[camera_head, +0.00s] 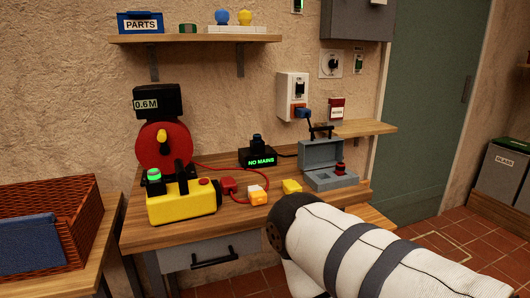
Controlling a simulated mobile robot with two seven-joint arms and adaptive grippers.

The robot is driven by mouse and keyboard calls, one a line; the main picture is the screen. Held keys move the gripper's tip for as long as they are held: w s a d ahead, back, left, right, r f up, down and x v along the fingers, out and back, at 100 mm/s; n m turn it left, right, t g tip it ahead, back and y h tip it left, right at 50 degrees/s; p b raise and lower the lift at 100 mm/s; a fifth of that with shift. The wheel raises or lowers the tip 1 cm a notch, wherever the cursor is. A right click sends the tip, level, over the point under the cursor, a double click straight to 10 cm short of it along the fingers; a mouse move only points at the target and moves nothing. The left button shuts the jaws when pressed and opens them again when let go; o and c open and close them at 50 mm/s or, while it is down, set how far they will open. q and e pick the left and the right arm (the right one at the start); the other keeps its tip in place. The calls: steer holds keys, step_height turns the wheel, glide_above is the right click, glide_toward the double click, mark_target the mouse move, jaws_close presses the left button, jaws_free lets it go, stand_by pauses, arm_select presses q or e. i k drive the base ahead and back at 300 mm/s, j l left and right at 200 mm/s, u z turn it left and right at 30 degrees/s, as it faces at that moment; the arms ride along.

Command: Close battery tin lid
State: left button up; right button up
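A grey-blue metal tin (331,180), which I take to be the battery tin, sits at the right end of the wooden workbench. Its lid (321,154) stands raised at the back, so the tin is open. A small red and black part (340,169) shows at the right of its base. A thin black piece rises by the lid's top edge; I cannot tell what it belongs to. My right arm comes in from the lower right and ends in a dark rounded joint in front of the bench. No fingers of either gripper are visible.
Left of the tin are yellow blocks (292,186), a NO MAINS display (260,158), a yellow box (182,202) and a red cable reel (164,146). A small shelf (357,128) is behind the tin. A wicker basket (85,218) stands at left.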

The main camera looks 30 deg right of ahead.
mark_target(313, 153)
steer(key=l+z, duration=0.15)
steer(key=z, duration=1.25)
steer(key=i+l+z, duration=0.1)
steer(key=i, duration=0.25)
